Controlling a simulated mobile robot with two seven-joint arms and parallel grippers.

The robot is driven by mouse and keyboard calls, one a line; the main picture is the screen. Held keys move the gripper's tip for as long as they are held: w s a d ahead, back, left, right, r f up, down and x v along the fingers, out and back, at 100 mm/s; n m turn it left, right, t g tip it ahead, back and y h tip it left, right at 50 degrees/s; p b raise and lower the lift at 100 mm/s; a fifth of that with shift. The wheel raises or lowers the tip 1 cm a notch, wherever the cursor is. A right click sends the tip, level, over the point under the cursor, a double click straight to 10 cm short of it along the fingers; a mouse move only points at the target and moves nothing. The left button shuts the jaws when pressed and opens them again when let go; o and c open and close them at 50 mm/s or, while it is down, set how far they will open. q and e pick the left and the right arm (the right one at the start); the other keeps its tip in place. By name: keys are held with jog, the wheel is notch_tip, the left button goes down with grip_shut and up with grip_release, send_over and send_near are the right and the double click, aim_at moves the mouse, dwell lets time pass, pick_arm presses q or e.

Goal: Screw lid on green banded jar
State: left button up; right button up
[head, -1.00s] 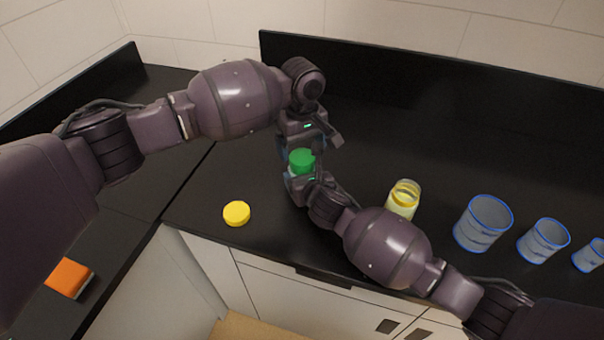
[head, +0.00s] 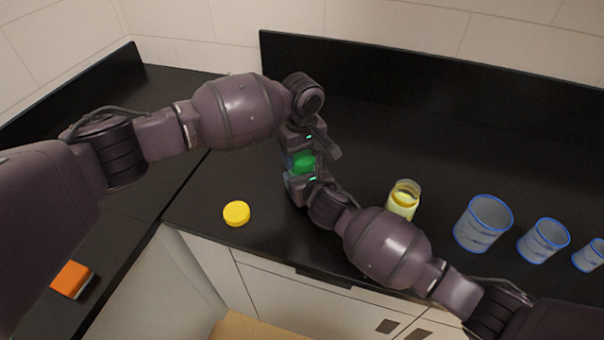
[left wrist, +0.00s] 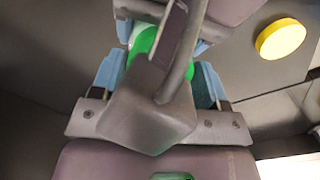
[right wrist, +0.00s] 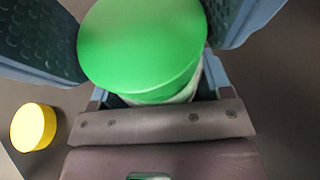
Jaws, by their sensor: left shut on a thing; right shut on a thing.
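The green lid (head: 305,164) sits on top of the jar, and it also shows in the left wrist view (left wrist: 146,40) and large in the right wrist view (right wrist: 143,45). My left gripper (head: 301,156) reaches down from above and is shut on the green lid. My right gripper (head: 299,178) is shut on the jar just below the lid. Only a thin strip of the clear jar (right wrist: 187,92) shows under the lid in the right wrist view; its band and the rest of it are hidden. I cannot tell whether the lid is threaded on.
A yellow lid (head: 236,213) lies on the black counter to the left. An open jar with a yellow band (head: 403,201) stands to the right, near my right forearm. Several blue-rimmed beakers (head: 483,223) stand further right. An orange block (head: 72,279) lies at lower left.

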pick_arm(q)
jog(key=o, duration=1)
jog(key=shift+r, duration=2.25)
jog(key=shift+o, duration=0.7)
notch_tip(320, 180, up, 12)
